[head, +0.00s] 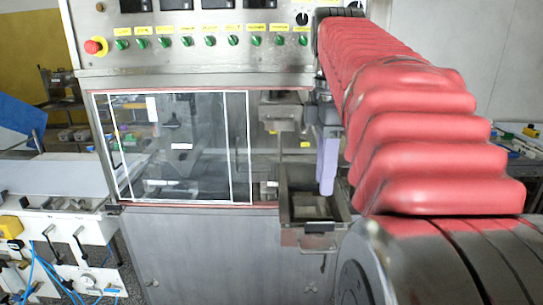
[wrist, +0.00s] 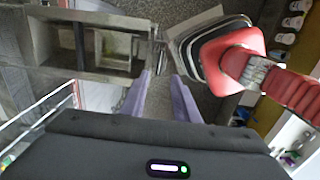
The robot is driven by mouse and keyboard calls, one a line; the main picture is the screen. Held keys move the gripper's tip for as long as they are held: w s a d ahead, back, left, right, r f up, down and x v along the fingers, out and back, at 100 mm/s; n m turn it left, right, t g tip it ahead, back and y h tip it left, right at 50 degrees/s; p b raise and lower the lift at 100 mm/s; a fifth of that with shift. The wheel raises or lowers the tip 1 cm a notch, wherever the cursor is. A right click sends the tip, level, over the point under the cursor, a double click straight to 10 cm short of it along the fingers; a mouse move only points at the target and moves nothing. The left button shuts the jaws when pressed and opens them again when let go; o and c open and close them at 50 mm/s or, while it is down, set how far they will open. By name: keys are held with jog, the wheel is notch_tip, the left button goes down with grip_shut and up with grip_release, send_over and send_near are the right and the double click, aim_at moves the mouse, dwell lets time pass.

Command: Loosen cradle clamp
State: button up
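I cannot single out the cradle clamp with certainty in either view. In the head view, a steel open-topped box (head: 296,236) juts from the machine's opening, with a dark handle-like part (head: 320,227) on its front. The box also shows at the upper left of the wrist view (wrist: 110,18). My gripper (head: 326,190) hangs above and behind the box's right side in the head picture, its lilac fingers pointing down. In the wrist view, the two fingers of my gripper (wrist: 160,80) stand apart with nothing between them. A small metal part (wrist: 161,58) shows just beyond the fingertips.
A clear door (head: 180,145) with a white outline covers the machine's left opening. Above it is a control panel (head: 200,30) with green knobs and a red stop button (head: 95,46). A metal bracket (head: 281,115) sits above the box. A white unit (head: 70,250) with blue hoses stands left.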

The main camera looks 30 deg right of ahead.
jog(key=shift+r, duration=1.6)
jog(key=s+a+f+m+t, duration=0.1)
jog(key=a+f+m, duration=0.4)
jog(key=a+f, duration=0.6)
jog(key=s+a+f+m+t, duration=0.2)
jog(key=a+f+m+t, duration=0.2)
jog(key=a+f, duration=0.7)
jog(key=shift+s+a+f+m+t, duration=0.3)
jog(key=shift+a+f+m, duration=0.1)
jog(key=shift+f+m, duration=0.6)
